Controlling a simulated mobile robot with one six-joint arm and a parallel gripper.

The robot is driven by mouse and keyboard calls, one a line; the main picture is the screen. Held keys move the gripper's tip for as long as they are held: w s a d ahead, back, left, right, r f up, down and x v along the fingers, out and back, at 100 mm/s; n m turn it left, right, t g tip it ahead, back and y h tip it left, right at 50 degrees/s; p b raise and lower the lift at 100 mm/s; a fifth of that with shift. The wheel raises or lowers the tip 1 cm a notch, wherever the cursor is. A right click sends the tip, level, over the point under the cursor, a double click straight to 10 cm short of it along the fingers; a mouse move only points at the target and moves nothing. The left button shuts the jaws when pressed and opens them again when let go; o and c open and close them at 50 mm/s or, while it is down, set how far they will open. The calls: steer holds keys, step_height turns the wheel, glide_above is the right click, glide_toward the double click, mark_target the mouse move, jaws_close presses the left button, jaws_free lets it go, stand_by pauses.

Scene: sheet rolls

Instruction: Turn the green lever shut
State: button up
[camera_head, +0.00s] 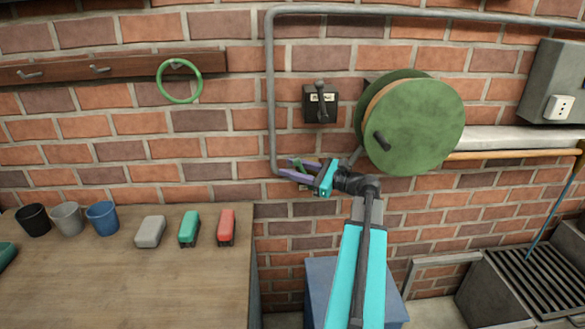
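My gripper (284,166) is in front of the brick wall, just right of the grey pipe's lower bend. Its two purple fingers point left and stand apart. A small green piece, which looks like the green lever (298,164), shows between and beside the fingers. Most of it is hidden by the gripper, so its angle and whether the fingers touch it cannot be told.
A grey pipe (270,90) runs down the wall. A black switch box (320,104) and a large green reel (420,127) are above and right of my gripper. A green ring (162,88) hangs from a hook rail.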

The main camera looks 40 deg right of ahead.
steer(key=shift+w, duration=0.2)
jaws_close()
steer(key=shift+a, duration=0.2)
